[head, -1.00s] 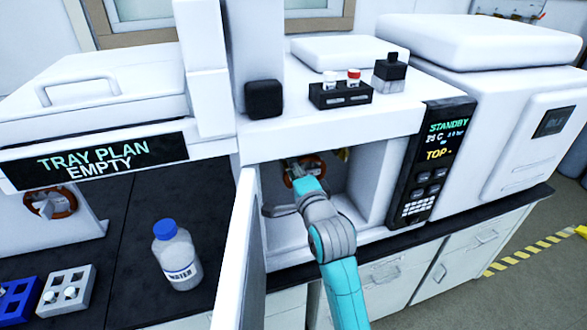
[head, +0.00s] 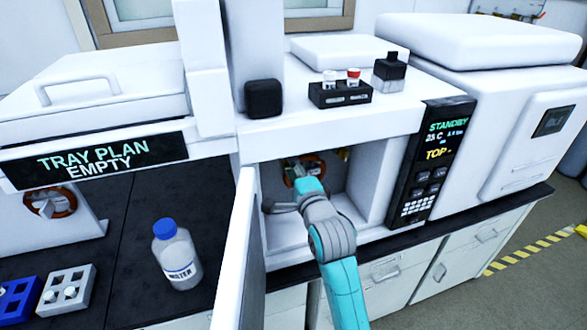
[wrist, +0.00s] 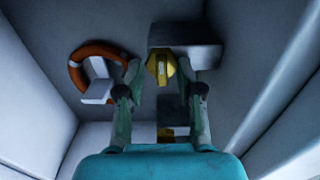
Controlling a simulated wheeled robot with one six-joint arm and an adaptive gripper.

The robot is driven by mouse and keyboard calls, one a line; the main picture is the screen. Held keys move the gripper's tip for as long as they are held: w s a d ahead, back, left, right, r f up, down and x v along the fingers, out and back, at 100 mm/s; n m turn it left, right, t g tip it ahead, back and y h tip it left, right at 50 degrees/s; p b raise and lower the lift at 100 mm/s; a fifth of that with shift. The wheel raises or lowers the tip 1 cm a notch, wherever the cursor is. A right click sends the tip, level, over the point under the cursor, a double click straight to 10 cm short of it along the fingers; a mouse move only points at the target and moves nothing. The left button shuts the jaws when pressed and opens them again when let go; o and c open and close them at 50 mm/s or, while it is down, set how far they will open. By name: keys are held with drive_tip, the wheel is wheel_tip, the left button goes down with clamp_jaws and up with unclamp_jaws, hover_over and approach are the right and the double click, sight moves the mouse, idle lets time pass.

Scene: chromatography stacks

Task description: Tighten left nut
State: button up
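A yellow nut (wrist: 160,68) sits at a grey block (wrist: 187,48) inside the open white chamber. In the wrist view it lies between the two fingertips of my gripper (wrist: 159,72). The fingers are apart, with a gap visible on each side of the nut, and I see no clear contact. A second yellow piece (wrist: 167,133) shows lower down between the fingers, partly hidden. I cannot tell which one is the left nut. In the head view my gripper (head: 292,178) is inside the chamber, mostly hidden by my arm. A small yellow part (head: 343,154) shows to its right.
A display panel (head: 430,165) is at right. A water bottle (head: 177,258) stands left.

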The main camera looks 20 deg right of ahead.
drive_tip(key=s, duration=1.2)
idle(0.3)
drive_tip(key=s+f+n+g, duration=0.2)
drive_tip(key=s+f+n, duration=0.7)
drive_tip(key=s+f, duration=0.9)
drive_tip(key=s+n+g, duration=0.1)
drive_tip(key=s+n, duration=0.8)
drive_tip(key=s, duration=1.5)
drive_tip(key=shift+a+f, duration=0.25)
drive_tip(key=shift+f, duration=0.1)
